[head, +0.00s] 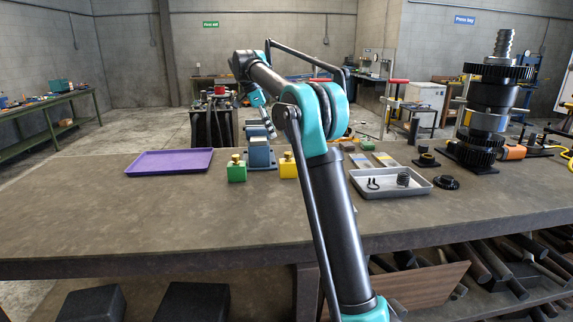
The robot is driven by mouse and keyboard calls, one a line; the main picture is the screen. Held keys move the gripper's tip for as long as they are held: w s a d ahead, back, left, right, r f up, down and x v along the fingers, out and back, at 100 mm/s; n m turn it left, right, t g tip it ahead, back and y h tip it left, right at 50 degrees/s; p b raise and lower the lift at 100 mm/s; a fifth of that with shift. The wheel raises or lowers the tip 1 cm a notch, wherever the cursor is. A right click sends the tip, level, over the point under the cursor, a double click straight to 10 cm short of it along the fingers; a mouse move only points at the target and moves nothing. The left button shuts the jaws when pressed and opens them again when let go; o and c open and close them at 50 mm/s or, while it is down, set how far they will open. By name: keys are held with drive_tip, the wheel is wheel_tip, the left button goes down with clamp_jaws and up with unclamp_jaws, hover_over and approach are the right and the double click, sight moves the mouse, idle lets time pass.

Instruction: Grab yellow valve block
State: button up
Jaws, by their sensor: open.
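The yellow valve block (287,168) stands on the workbench just left of my upper arm, with a darker gold knob on top. My arm passes close beside it in the picture and may hide part of its right side. My gripper (269,128) points down, above and behind the block and a little to its left, over a blue fixture (261,155). It is open and apart from the yellow block. The fingertips are small here, and I see nothing clearly between them.
A green block (237,173) with a brass knob stands left of the blue fixture. A purple tray (170,161) lies further left. A grey tray (418,189) with small parts is right of my arm. A tall gear stack (490,110) stands at right. The bench front is clear.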

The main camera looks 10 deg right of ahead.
sight(285, 160)
drive_tip(key=x, duration=1.1)
drive_tip(key=shift+w+f, duration=0.2)
drive_tip(key=shift+w, duration=0.1)
drive_tip(key=shift+x, duration=2.85)
drive_tip(key=shift+d+r, duration=0.1)
drive_tip(key=shift+d, duration=0.05)
drive_tip(key=shift+c, duration=0.3)
clamp_jaws()
